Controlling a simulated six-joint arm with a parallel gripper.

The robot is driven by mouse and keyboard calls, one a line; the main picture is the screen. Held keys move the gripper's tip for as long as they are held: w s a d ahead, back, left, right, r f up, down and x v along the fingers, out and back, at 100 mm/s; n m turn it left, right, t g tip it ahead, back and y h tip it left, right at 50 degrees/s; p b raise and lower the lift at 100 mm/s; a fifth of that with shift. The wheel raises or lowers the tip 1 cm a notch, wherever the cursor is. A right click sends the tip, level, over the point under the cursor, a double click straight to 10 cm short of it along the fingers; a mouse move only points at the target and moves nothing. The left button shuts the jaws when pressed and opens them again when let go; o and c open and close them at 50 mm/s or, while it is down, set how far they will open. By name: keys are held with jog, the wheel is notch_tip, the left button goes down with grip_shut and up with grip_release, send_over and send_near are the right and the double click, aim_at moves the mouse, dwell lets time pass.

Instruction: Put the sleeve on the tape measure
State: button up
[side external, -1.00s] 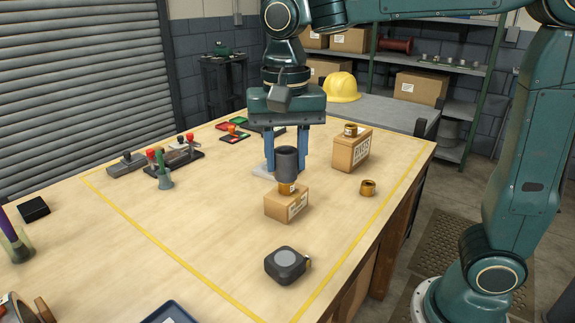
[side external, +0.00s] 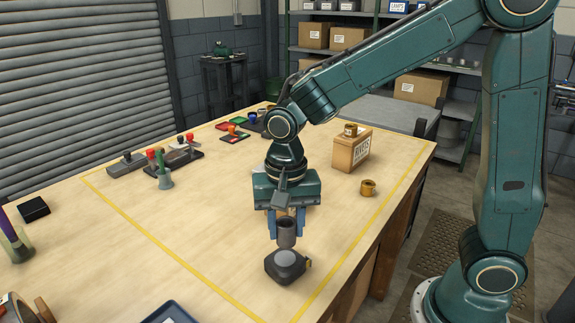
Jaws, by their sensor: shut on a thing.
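The sleeve (side external: 287,234) is a dark grey, upright cylinder. My gripper (side external: 286,230) points down and is shut on it, with a blue finger on each side. The tape measure (side external: 276,272) is a dark, squarish case with a lighter round disc on top. It lies flat near the front of the marked area. The sleeve's lower end is right over the disc, very close to it. I cannot tell whether they touch.
A carton (side external: 350,152) with a brass piece (side external: 350,130) on top stands to the right, with a brass ring (side external: 367,188) beside it. Stamps (side external: 180,155) stand at the left. A smaller carton is mostly hidden behind my gripper. The table left of the tape measure is clear.

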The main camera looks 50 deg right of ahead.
jog(key=shift+f, duration=0.15)
jog(key=shift+f, duration=2)
jog(key=shift+f, duration=0.1)
jog(key=o, duration=1.1)
notch_tip(320, 180, up, 12)
